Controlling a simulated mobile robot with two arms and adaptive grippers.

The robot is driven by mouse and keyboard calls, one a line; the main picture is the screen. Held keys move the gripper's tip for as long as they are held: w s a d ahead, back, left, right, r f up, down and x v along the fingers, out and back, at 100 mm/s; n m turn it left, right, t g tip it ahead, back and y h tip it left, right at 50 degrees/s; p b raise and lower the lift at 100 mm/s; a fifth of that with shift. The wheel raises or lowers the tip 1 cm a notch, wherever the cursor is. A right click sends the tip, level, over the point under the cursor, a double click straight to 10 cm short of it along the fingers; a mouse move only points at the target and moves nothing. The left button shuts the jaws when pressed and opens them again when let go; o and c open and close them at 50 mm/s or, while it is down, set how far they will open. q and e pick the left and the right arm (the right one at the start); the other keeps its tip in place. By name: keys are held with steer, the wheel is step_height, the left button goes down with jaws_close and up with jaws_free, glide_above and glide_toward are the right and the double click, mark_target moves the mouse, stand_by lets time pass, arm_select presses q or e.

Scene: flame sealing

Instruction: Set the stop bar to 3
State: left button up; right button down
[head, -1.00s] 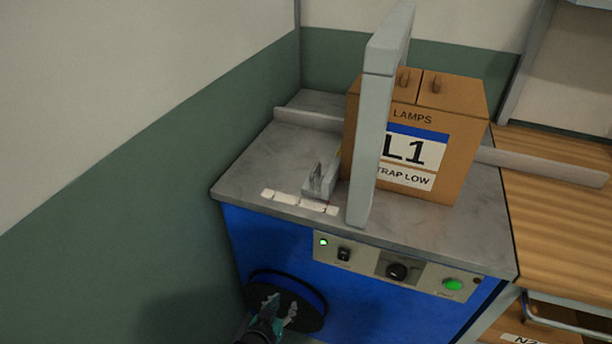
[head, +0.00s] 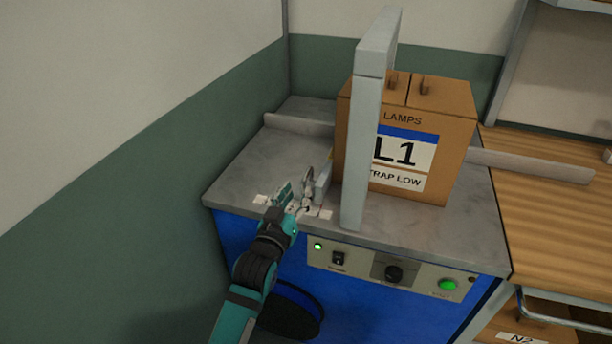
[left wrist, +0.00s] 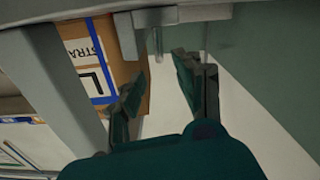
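The stop bar (head: 323,184) is a small grey block on the strapping machine's grey top (head: 240,182), just left of the upright arch. In the left wrist view, a grey block (left wrist: 155,17) with a short upright peg shows at the top, beyond my fingers. My left gripper (head: 295,190) is open and empty over the front left of the top, close to the bar's near end. My right gripper is not in view.
The grey arch (head: 358,150) stands beside a carton (head: 455,125) marked L1, STRAP LOW. The front panel (head: 425,279) has a dark knob and green lamps. A wooden table (head: 545,205) lies right.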

mark_target(303, 182)
arm_select(q)
steer(key=x, duration=0.7)
steer(key=shift+w+d, duration=0.1)
steer(key=shift+w, duration=0.2)
steer(key=shift+c, duration=0.4)
jaws_close()
steer(key=shift+f, duration=0.1)
